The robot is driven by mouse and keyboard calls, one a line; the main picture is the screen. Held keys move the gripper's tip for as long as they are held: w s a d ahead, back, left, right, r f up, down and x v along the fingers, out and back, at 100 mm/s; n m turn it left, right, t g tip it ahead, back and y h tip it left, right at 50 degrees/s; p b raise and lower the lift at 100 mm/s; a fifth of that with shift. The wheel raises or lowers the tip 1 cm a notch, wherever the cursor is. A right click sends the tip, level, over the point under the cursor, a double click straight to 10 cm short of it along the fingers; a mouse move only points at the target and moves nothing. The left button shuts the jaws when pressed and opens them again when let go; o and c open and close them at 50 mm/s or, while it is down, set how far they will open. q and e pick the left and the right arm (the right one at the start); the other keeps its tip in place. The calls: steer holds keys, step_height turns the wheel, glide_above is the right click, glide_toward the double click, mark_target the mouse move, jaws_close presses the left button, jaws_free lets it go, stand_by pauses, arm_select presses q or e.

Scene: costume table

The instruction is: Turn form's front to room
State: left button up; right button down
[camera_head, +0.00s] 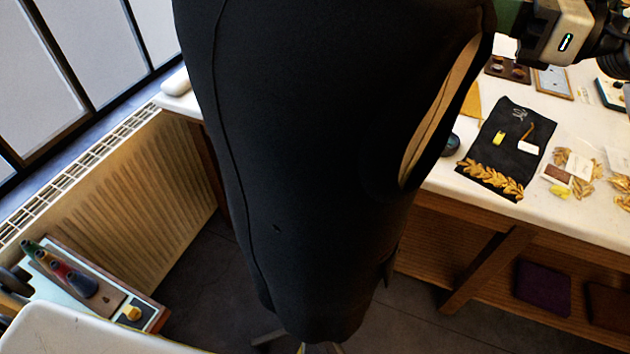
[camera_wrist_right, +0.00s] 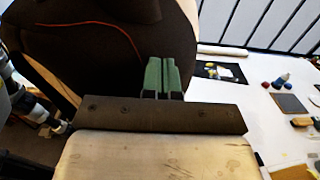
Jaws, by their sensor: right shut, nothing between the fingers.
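The form (camera_head: 310,150) fills the middle of the head view, dressed in a long black garment. Its top is cut off by the frame edge. A narrow tan opening (camera_head: 440,110) shows along its right side. I cannot tell for certain which side is its front. My right gripper (camera_head: 506,16) is at the top right of the head view, beside the form's right edge. In the right wrist view its green fingers (camera_wrist_right: 162,74) are shut together and empty, in front of the dark form (camera_wrist_right: 90,60). Contact with the form is unclear. My left gripper is not seen.
A white table (camera_head: 590,120) stands right of the form, holding a black cloth (camera_head: 510,135) with gold leaf trim and small items. A radiator (camera_head: 120,190) and windows are at left. A low stand (camera_head: 150,312) with colored cones is at lower left. Dark floor lies between.

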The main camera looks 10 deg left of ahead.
mark_target(473, 44)
stand_by(0.5)
steer(key=s+m+t+p, duration=0.1)
steer(key=s+p, duration=0.1)
steer(key=s+m+t+h+p, duration=0.1)
steer(key=s+a+t+p, duration=0.1)
steer(key=s+t+p, duration=0.1)
steer(key=shift+s+m+h+p, duration=0.3)
steer(key=shift+s+m+p, duration=0.05)
steer(key=shift+m, duration=0.05)
steer(key=shift+s, duration=0.1)
steer(key=shift+s+a+m+t+h+p, duration=0.3)
steer(key=shift+s+m+t, duration=0.1)
steer(key=shift+s+t, duration=0.3)
steer(key=s+t+b, duration=0.1)
steer(key=s+a+m+h+b, duration=0.1)
steer(key=shift+s+a+f+t+b, duration=0.1)
steer(key=shift+s+a+t+b, duration=0.1)
steer(key=shift+s+t+b, duration=0.2)
steer(key=shift+s+a+m+t+h, duration=0.15)
steer(key=shift+s+m+t+h, duration=0.15)
steer(key=shift+s+m+h, duration=0.15)
steer(key=shift+w, duration=0.15)
